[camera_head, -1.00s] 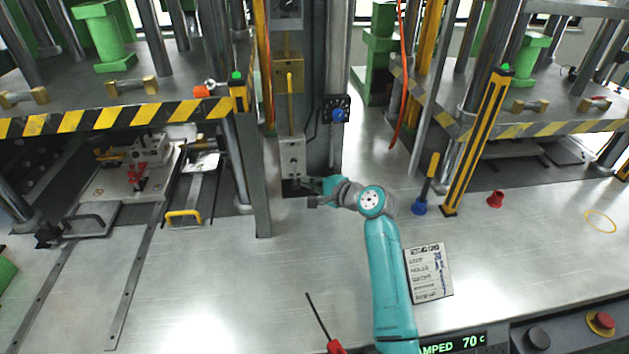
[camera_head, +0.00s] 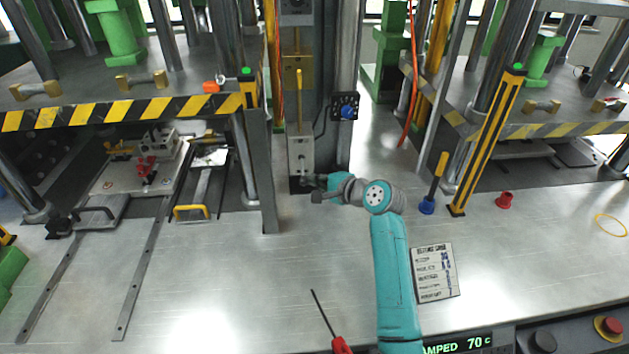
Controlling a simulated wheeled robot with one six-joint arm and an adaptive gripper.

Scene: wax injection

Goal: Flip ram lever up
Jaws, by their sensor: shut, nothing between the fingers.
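A light grey box (camera_head: 301,152) is mounted low on the dark central column. An upright yellow rod (camera_head: 298,95) stands above it; I cannot tell for sure whether this is the ram lever. My gripper (camera_head: 307,183) is at the bottom of the box, at the end of my teal arm. Its fingers are small and dark here, shut and empty. I cannot tell whether they touch the box. Anything small behind the fingers is hidden.
A black plate with a blue knob (camera_head: 347,112) is right of the box. A blue-based tool with a yellow handle (camera_head: 438,180), a red cup (camera_head: 505,200), a printed card (camera_head: 434,272) and a red-handled screwdriver (camera_head: 341,345) are on the bench. Striped press edges flank the column.

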